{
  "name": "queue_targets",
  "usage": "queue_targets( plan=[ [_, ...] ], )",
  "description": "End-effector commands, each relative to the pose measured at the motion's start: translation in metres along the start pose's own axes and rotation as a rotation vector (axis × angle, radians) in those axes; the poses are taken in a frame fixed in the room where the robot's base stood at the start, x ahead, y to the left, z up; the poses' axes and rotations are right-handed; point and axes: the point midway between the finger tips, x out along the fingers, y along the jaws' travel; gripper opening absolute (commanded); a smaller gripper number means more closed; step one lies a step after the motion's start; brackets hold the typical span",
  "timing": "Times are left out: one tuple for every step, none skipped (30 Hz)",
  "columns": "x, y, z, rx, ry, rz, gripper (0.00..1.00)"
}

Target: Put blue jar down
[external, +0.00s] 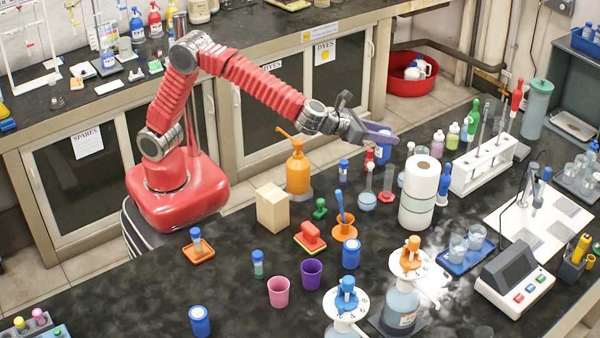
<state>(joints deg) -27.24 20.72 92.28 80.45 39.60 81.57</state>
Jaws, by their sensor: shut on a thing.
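My gripper (372,132) is at the end of the red arm, above the far part of the black bench. It is shut on a blue jar (384,152), which hangs at the fingers beside a red-capped bottle. Part of the jar is hidden by the gripper, and I cannot tell how far its bottom is from the bench. Two similar blue jars stand on the bench: one (351,254) right of the purple cup, and one (200,321) at the front left.
A white paper roll (418,192), a round flask (367,200) and an orange pump bottle (298,168) stand near the gripper. A white rack (484,163) is to the right. Pink (278,292) and purple (311,274) cups stand in front. Bare bench shows at the front left.

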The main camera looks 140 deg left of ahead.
Motion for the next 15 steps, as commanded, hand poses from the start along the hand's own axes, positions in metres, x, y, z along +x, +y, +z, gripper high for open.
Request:
queue_targets(
  plan=[
    [0.015, 0.016, 0.006, -0.010, -0.001, 0.020, 0.00],
    [0.023, 0.024, 0.009, -0.014, -0.002, 0.031, 0.00],
    [0.033, 0.035, 0.013, -0.019, -0.003, 0.044, 0.00],
    [0.040, 0.044, 0.017, -0.023, -0.004, 0.053, 0.00],
    [0.047, 0.052, 0.019, -0.026, -0.005, 0.062, 0.00],
    [0.056, 0.063, 0.023, -0.031, -0.006, 0.074, 0.00],
    [0.063, 0.072, 0.026, -0.035, -0.007, 0.084, 0.00],
    [0.068, 0.080, 0.028, -0.039, -0.008, 0.092, 0.00],
    [0.076, 0.091, 0.032, -0.043, -0.009, 0.103, 0.00],
    [0.081, 0.098, 0.034, -0.046, -0.010, 0.110, 0.00],
    [0.086, 0.105, 0.036, -0.049, -0.011, 0.117, 0.00],
    [0.092, 0.113, 0.038, -0.052, -0.011, 0.124, 0.00],
    [0.096, 0.119, 0.039, -0.053, -0.012, 0.131, 0.00],
    [0.100, 0.125, 0.041, -0.055, -0.012, 0.137, 0.00],
    [0.104, 0.133, 0.043, -0.058, -0.013, 0.144, 0.00]
  ],
)
